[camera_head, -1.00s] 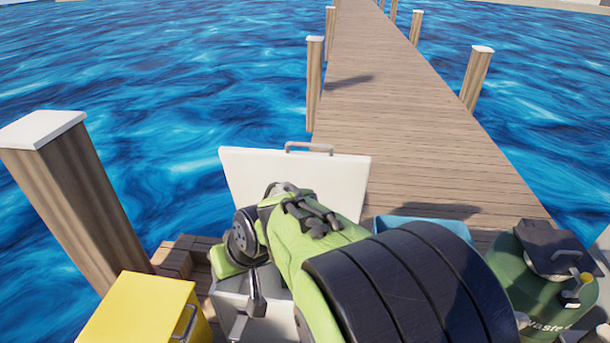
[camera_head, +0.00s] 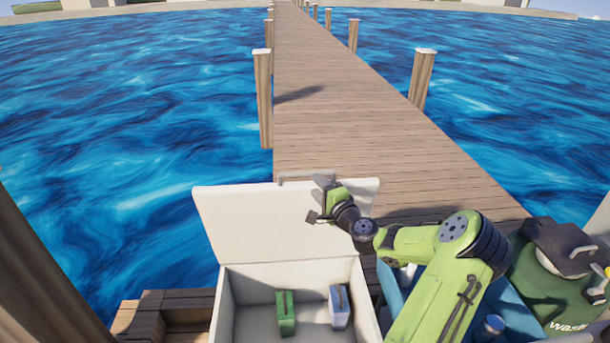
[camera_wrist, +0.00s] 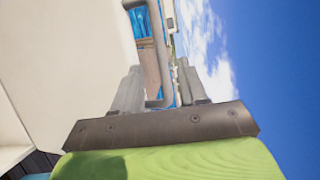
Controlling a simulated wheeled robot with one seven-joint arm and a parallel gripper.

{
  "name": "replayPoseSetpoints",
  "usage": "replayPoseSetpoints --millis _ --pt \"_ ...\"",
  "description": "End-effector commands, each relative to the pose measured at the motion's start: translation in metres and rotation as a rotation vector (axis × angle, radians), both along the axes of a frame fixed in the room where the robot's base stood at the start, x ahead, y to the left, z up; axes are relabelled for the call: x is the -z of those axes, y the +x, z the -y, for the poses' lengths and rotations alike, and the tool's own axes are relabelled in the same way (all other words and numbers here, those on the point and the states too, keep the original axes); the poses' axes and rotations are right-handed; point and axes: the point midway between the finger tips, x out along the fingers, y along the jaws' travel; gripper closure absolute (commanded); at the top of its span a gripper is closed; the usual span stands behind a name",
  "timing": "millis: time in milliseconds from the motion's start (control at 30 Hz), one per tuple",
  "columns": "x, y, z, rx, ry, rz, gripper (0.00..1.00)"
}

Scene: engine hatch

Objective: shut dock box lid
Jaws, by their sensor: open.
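The white dock box (camera_head: 227,305) stands open on the dock in the head view. Its lid (camera_head: 250,225) stands raised at the back, tilted slightly away, with a grey bar handle (camera_head: 290,180) on its top edge. My gripper (camera_head: 322,182) is at the right end of that handle. In the wrist view my open gripper (camera_wrist: 158,82) has a finger on either side of the handle (camera_wrist: 155,45), which shows between them. The lid's white face (camera_wrist: 70,50) fills the left there. I cannot tell whether a finger touches the handle.
A green carton (camera_head: 286,313) and a pale blue-white carton (camera_head: 339,307) stand inside the box. A blue bin (camera_head: 520,313) and a dark green waste container (camera_head: 560,285) stand at the right. Wooden posts (camera_head: 264,100) line the pier (camera_head: 370,120); water lies on both sides.

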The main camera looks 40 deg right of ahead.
Motion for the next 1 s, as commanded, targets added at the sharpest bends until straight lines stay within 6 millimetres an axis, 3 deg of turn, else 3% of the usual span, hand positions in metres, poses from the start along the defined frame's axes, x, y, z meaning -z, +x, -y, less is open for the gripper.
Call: replayPoseSetpoints --millis 100,300,667,933,1000 --pt "0.001 0.03 0.009 -0.001 -0.002 0.003 0.58" --pt "0.002 0.067 0.021 -0.001 0.0 0.001 0.58" --pt "0.003 0.078 0.025 0.0 0.0 -0.002 0.58" --pt "0.003 0.078 0.025 0.0 0.0 -0.002 0.96" --pt "0.003 0.078 0.025 0.0 0.0 -0.003 1.0"
